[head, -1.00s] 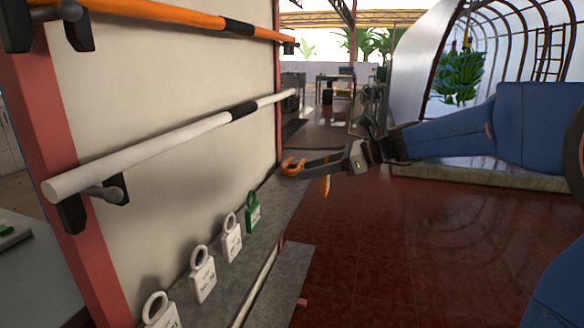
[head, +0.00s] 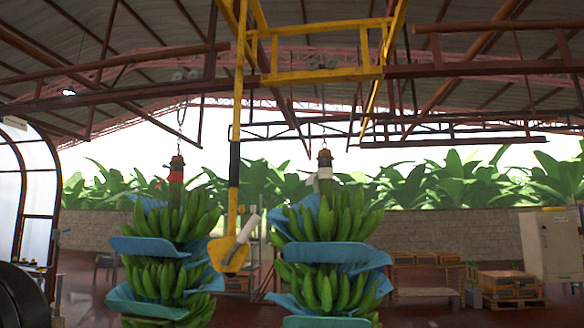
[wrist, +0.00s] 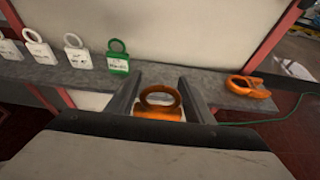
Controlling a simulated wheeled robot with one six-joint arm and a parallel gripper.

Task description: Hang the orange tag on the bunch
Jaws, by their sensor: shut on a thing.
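In the wrist view, my gripper (wrist: 160,80) is shut on the orange tag (wrist: 162,112), with the tag's ring between the two fingers. The tag's lower part is hidden by the gripper body. In the head view, two green banana bunches hang from above with blue sheets between their hands. The left bunch (head: 160,275) has a red band (head: 176,178) on its stem. The right bunch (head: 325,290) has a white band (head: 325,173) on its stem. My gripper is out of the head view.
In the wrist view, a grey shelf (wrist: 95,80) holds several white tags (wrist: 75,45) and a green tag (wrist: 118,63). Another orange object (wrist: 250,87) lies at its right.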

